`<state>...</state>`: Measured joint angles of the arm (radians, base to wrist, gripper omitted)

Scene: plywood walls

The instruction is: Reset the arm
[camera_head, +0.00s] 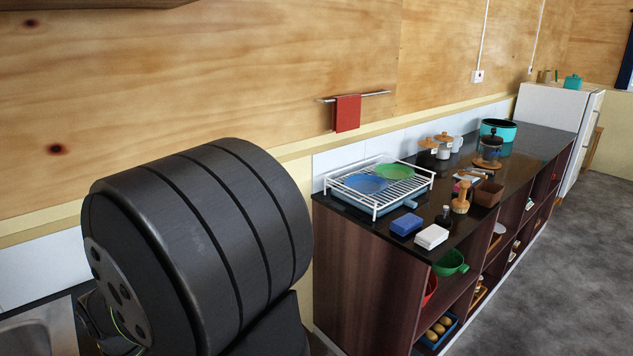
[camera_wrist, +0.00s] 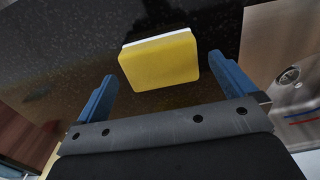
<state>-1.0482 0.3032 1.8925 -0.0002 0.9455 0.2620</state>
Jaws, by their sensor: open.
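My gripper (camera_wrist: 168,92) shows in the wrist view with its two blue fingers spread wide apart. Nothing is held between them. A yellow block with a white layer, like a sponge (camera_wrist: 160,62), lies on the dark speckled counter (camera_wrist: 60,50) beyond and between the fingertips. In the head view a large dark grey link of my arm fills the lower left, and my gripper is not visible there.
In the wrist view a steel sink (camera_wrist: 285,60) is at the right. In the head view a dark-topped shelf unit (camera_head: 375,270) carries a white dish rack (camera_head: 428,178) with plates, blue and white blocks, and jars. Grey floor (camera_head: 560,290) is clear at the right.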

